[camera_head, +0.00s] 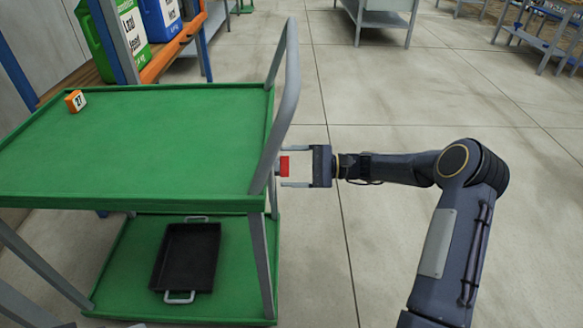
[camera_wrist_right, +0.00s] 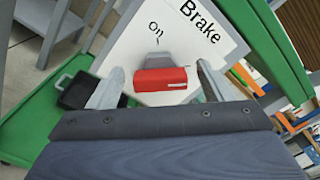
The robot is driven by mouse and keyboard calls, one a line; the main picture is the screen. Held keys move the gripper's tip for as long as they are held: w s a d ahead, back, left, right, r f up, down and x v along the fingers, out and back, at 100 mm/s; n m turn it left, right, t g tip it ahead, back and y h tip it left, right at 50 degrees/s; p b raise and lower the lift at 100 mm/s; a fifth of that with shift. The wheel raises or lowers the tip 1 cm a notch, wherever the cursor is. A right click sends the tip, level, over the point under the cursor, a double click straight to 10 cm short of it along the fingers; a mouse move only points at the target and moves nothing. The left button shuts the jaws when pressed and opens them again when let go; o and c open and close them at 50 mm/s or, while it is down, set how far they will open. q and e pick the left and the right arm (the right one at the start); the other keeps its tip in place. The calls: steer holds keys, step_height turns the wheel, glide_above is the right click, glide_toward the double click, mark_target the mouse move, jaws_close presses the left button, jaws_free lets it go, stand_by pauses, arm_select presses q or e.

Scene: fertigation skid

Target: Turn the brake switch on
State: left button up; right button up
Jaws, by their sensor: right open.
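The brake switch is a red block (camera_wrist_right: 160,78) on a white plate (camera_wrist_right: 120,55) lettered "Brake" and "On" in the right wrist view. In the head view the red switch (camera_head: 284,166) sits by the handle end of the green cart (camera_head: 150,201). My right gripper (camera_head: 285,166) is open, with one finger on each side of the red switch. In the right wrist view its fingers (camera_wrist_right: 158,88) stand left and right of the switch, with gaps visible. Whether the fingers touch it I cannot tell. My left gripper is not in view.
The cart's grey handle (camera_head: 288,80) rises right beside the gripper. An orange tag (camera_head: 75,101) lies on the top shelf; a black tray (camera_head: 187,257) lies on the lower shelf. A rack with containers stands at back left.

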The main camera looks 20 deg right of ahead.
steer(key=c, duration=1)
steer(key=shift+o, duration=0.2)
steer(key=shift+f+n+b, duration=0.2)
steer(key=shift+n+b, duration=2.2)
steer(key=shift+n, duration=0.55)
steer(key=shift+f+n+b, duration=0.2)
steer(key=shift+n+b, duration=2.2)
steer(key=shift+n, duration=0.5)
steer(key=shift+f+n+b, duration=0.2)
steer(key=shift+n+b, duration=2.2)
steer(key=shift+n, duration=0.85)
steer(key=o, duration=1)
steer(key=shift+c, duration=0.2)
steer(key=shift+d, duration=0.1)
